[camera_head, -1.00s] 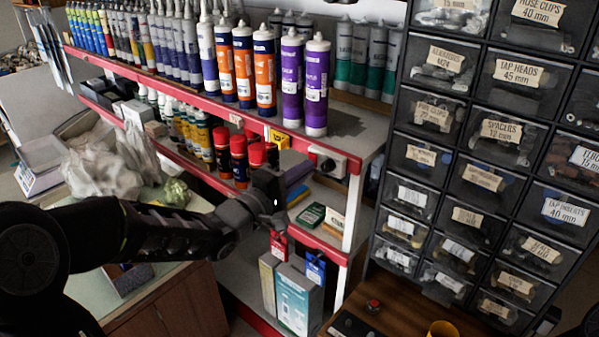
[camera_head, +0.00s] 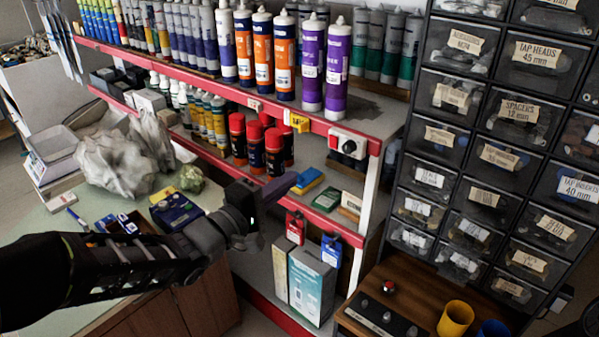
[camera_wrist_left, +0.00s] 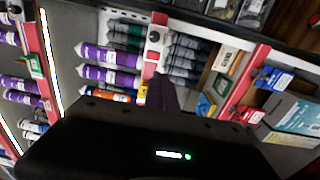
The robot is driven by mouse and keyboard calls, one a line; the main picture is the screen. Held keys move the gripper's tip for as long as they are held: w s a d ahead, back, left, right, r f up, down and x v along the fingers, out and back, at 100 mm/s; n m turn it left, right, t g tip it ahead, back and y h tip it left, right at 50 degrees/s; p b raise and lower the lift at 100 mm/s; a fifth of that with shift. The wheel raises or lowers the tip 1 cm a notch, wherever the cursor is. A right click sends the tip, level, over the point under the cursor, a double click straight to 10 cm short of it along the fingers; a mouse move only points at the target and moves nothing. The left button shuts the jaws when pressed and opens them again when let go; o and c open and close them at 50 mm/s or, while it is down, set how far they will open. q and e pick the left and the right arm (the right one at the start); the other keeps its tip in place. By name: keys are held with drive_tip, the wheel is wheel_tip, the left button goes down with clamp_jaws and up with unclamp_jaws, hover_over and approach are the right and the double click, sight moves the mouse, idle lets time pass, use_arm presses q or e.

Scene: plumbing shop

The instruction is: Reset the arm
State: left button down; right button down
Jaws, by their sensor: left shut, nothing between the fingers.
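My left arm comes in from the left in the head view, with its black links over the counter. My left gripper (camera_head: 284,187) is in front of the shelf unit, its dark fingers pointing right, near the red-capped cans. Its fingers are together and hold nothing. In the left wrist view the shut fingers (camera_wrist_left: 163,92) stand up from the black gripper body, with the shelf behind them. My right gripper does not show.
The red-edged shelf (camera_head: 330,128) holds sealant tubes (camera_head: 335,68) and red-capped cans (camera_head: 274,150). Boxes (camera_head: 305,285) stand low beneath it. A drawer cabinet (camera_head: 480,150) is at the right. A wooden surface with a yellow cup (camera_head: 455,318) lies below it. A plastic bag (camera_head: 115,160) lies on the left counter.

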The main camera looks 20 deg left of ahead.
use_arm(q)
drive_tip(key=shift+s+a+f, duration=0.1)
drive_tip(key=shift+s+a, duration=0.1)
drive_tip(key=shift+s, duration=0.35)
